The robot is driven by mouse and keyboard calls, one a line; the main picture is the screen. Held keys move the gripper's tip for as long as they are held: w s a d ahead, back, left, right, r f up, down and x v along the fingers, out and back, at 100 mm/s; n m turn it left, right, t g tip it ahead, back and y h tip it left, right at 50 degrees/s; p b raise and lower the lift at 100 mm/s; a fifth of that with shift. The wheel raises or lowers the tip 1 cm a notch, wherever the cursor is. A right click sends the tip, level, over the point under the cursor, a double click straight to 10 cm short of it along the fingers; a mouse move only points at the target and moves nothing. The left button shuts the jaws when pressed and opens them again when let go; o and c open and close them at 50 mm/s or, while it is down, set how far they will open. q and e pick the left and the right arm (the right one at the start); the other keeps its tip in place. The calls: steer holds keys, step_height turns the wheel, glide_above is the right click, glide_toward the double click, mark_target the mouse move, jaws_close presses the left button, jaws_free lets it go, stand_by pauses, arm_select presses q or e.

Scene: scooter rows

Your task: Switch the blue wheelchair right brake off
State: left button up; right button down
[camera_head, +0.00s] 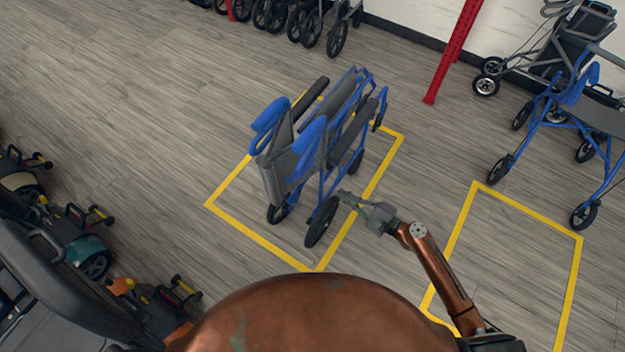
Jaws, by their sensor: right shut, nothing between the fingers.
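The blue wheelchair (317,150) stands in a yellow floor rectangle in the middle of the view, with blue frame, grey fabric and black wheels. It looks partly folded. My right gripper (346,196) comes in from the right and is shut, with its tips beside the near right wheel (321,222). I cannot tell whether the tips touch the wheel or a brake lever there. The brake lever itself is too small to make out. My left gripper is not in view.
Another yellow rectangle (474,188) on the right is empty. A blue walker (560,115) stands beyond it, near a red post (452,52). Mobility scooters (90,255) line the left side. Wheeled chairs (310,25) stand at the back. Grey floor lies open on the left.

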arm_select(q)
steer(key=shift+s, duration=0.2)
arm_select(e)
steer(key=shift+s+a+r+y, duration=0.1)
steer(key=shift+a+r+y, duration=0.15)
steer(key=shift+r, duration=0.2)
steer(key=shift+a+r+y, duration=0.15)
steer(key=shift+a+r, duration=0.05)
steer(key=shift+r, duration=0.25)
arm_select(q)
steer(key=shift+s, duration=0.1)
